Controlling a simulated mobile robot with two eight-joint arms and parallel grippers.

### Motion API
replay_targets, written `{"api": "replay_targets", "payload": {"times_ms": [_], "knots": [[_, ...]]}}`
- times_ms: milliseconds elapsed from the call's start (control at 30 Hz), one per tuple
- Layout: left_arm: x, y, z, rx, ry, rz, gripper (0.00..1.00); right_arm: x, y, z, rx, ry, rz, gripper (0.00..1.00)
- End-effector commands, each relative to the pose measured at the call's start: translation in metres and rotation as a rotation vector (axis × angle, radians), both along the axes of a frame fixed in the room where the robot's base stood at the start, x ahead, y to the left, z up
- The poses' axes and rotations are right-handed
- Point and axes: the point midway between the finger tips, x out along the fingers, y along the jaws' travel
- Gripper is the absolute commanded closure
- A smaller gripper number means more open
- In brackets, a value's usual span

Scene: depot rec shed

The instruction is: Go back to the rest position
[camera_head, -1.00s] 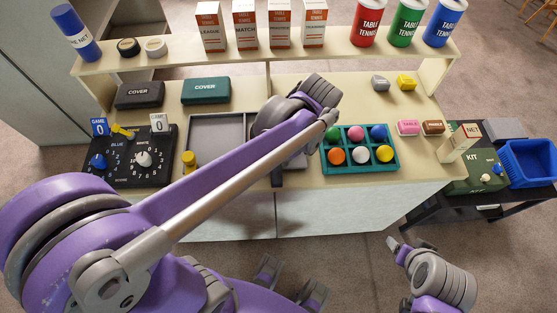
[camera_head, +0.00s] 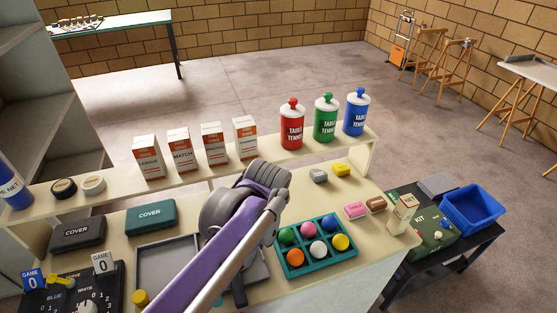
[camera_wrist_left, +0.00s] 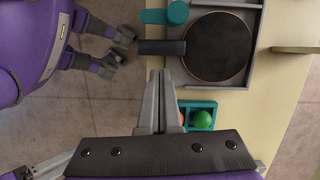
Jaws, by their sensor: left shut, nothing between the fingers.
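My left arm (camera_head: 205,275) rises from the bottom of the head view over the front of the shelved table. Its grey wrist hides part of the grey tray (camera_head: 150,270), and its fingertips do not show there. In the left wrist view my left gripper (camera_wrist_left: 160,98) is shut and empty, between a dark-handled black paddle (camera_wrist_left: 217,47) lying in the grey tray and the teal ball holder (camera_wrist_left: 208,106). It appears apart from both.
The teal ball holder with several coloured balls (camera_head: 318,250) is right of my left wrist. Boxes, canisters (camera_head: 291,130) and tape rolls stand on the raised shelf. A dark side table holds a green kit box (camera_head: 428,240) and a blue basket (camera_head: 470,210). Open floor lies behind.

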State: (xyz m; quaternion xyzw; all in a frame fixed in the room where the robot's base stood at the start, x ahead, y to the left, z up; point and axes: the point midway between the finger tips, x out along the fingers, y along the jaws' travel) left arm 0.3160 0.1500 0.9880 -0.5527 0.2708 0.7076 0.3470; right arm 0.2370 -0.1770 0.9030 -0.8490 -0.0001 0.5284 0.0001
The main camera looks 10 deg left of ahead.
Motion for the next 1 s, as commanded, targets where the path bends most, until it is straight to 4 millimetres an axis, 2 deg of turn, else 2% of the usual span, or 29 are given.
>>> {"api": "replay_targets", "payload": {"times_ms": [133,233,500,700,1000], "knots": [[-0.003,0.002,-0.001,-0.004,-0.017,0.019,1.0,0.0,0.0,0.001,0.0,0.0,0.0,0.3],[-0.012,0.006,-0.005,-0.024,-0.088,0.098,1.0,0.001,0.0,0.004,0.0,-0.002,0.0,0.3],[-0.053,0.02,-0.036,-0.174,-0.443,0.547,1.0,0.005,0.0,0.018,0.0,-0.009,0.0,0.3],[-0.069,0.026,-0.055,-0.289,-0.62,0.801,1.0,0.007,0.0,0.024,0.0,-0.013,0.0,0.3],[-0.072,0.027,-0.06,-0.327,-0.667,0.875,1.0,0.007,0.0,0.025,0.0,-0.013,0.0,0.3]]}}
